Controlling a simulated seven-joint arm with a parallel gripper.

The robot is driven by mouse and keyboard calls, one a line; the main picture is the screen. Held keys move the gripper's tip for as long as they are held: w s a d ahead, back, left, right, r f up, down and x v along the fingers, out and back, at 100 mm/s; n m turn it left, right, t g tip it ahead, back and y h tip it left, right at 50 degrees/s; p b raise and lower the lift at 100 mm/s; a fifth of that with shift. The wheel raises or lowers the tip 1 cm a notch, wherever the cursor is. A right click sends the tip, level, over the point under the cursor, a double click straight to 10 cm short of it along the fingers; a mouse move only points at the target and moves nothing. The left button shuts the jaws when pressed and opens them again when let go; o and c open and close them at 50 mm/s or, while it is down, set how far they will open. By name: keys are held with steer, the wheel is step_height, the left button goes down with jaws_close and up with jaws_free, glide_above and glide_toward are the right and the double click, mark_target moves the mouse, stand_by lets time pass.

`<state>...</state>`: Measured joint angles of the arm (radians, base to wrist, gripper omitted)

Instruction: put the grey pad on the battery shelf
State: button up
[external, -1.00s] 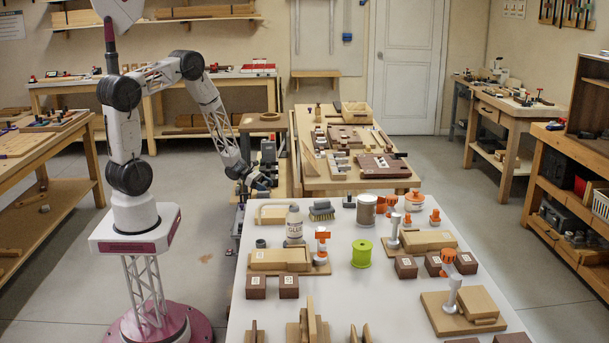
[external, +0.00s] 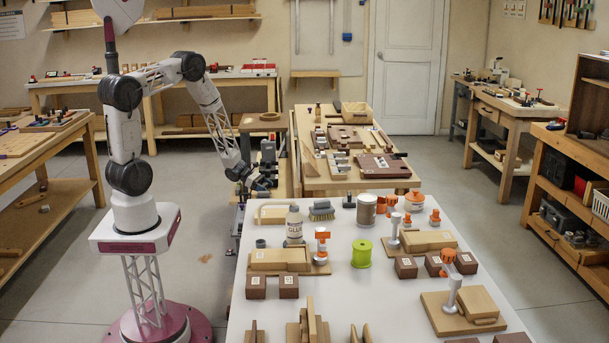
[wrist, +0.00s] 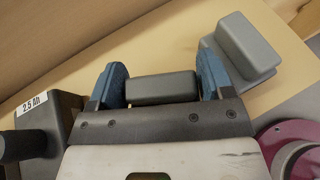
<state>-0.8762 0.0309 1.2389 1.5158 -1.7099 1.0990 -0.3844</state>
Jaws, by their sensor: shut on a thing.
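My gripper (wrist: 161,86) has blue finger pads, shut on a small dark grey block (wrist: 160,89), which looks to be the grey pad. In the wrist view the pad lies between the two fingers, over a light wooden surface; I cannot tell whether it touches it. In the external view my gripper (external: 262,183) is low beside the near table's far left corner, and the pad is too small to make out there. A dark grey battery (wrist: 48,125) labelled 2.5 Ah is left of the fingers. The battery shelf cannot be told for certain.
A lighter grey stepped block (wrist: 243,48) sits close to the right finger. Wooden boards (wrist: 75,40) run beyond the fingers.

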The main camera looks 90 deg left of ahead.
steer(key=shift+f, duration=0.15)
steer(key=o, duration=1)
steer(key=shift+o, duration=0.2)
steer(key=shift+s, duration=0.1)
steer(key=shift+v, duration=3.8)
